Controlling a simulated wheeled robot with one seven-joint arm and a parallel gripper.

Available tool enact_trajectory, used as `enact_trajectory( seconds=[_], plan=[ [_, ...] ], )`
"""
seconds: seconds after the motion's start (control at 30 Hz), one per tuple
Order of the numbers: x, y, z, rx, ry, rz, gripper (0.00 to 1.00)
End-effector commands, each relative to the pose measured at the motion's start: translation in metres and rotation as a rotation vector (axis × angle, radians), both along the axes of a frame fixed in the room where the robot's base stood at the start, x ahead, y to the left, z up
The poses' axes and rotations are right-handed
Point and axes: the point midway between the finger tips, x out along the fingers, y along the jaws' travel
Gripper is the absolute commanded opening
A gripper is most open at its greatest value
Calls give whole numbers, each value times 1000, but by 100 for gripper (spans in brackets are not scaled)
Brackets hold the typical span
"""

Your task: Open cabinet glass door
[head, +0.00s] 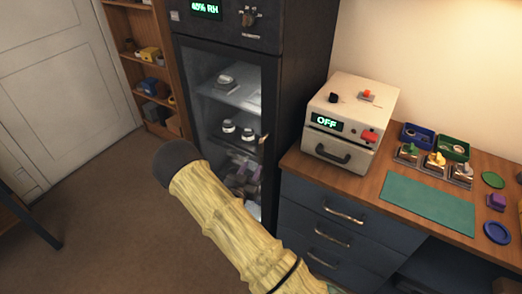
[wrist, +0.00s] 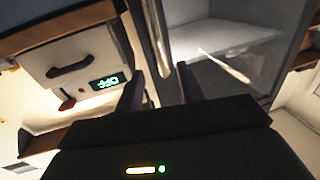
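The dark cabinet's glass door (head: 232,82) stands in the middle of the head view and looks shut. Shelves with small pale items show through the glass. In the wrist view, tilted over, the door glass (wrist: 225,65) is at the right, with a pale metal bar handle (wrist: 156,35) along the door's edge. My gripper (wrist: 158,76) is open, its two dark fingers on either side of the handle's near end. Whether either finger touches the handle I cannot tell.
A white box with an OFF display (head: 347,120) stands on the wooden bench right of the cabinet. Blue drawers (head: 325,215) with bar handles sit below it. An open shelf unit (head: 140,60) stands left of the cabinet. The brown floor in front is clear.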

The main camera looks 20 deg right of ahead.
Motion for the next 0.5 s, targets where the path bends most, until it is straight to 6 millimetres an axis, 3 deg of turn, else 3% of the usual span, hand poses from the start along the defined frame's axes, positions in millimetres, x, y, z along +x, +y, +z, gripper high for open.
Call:
enact_trajectory(
  seconds=[0.5],
  plan=[
    [68,-56,1,-1,-1,0,38]
  ],
)
